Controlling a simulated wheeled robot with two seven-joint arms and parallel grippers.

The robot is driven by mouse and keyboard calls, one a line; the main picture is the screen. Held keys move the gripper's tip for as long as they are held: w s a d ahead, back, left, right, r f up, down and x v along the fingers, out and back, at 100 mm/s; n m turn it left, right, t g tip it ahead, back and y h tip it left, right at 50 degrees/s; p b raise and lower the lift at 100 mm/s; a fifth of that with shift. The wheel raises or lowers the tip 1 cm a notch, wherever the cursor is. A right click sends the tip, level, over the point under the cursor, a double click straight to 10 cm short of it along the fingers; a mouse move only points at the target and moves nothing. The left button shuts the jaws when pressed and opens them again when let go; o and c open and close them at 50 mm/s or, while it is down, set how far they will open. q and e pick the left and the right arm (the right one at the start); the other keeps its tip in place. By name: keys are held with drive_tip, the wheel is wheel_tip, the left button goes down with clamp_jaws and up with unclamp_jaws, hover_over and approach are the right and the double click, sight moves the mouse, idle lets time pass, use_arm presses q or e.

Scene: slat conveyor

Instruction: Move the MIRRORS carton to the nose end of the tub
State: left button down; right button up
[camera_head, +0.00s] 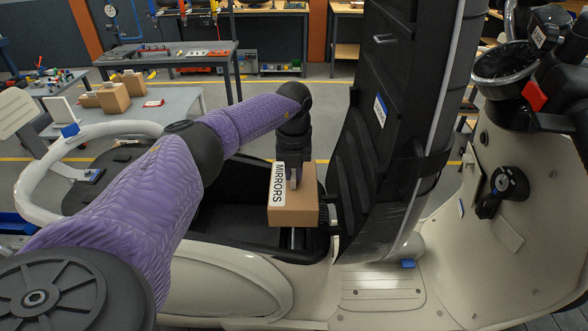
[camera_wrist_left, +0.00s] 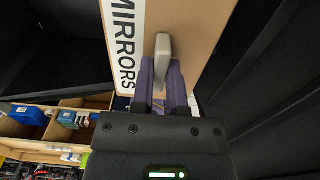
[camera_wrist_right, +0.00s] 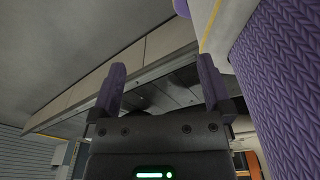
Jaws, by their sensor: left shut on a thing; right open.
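The MIRRORS carton (camera_head: 295,210) is a brown box with a white label strip bearing its name. It hangs over the right part of the black tub (camera_head: 225,218) in the scooter body, beside the raised black seat. My left gripper (camera_head: 293,178) is shut on the grey tab on the carton's top. In the left wrist view the carton (camera_wrist_left: 195,35) fills the middle, with the fingers (camera_wrist_left: 162,80) closed on that tab. The carton hides part of the tub, and whether it touches the floor cannot be told. My right gripper (camera_wrist_right: 161,85) is open and empty.
The raised seat (camera_head: 375,130) stands close right of the carton. A cream grab rail (camera_head: 35,180) curves around the tub's left end. Several brown cartons (camera_head: 112,98) stand on a grey table behind. The left wrist view shows a wooden compartment tray (camera_wrist_left: 75,125) with blue items.

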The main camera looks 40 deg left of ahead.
use_arm(q)
wheel_tip(320, 180, down, 13)
drive_tip(key=b, duration=0.8)
idle(0.4)
idle(0.3)
drive_tip(key=shift+f+b, duration=0.4)
drive_tip(key=shift+f, duration=0.1)
drive_tip(key=c, duration=0.6)
unclamp_jaws()
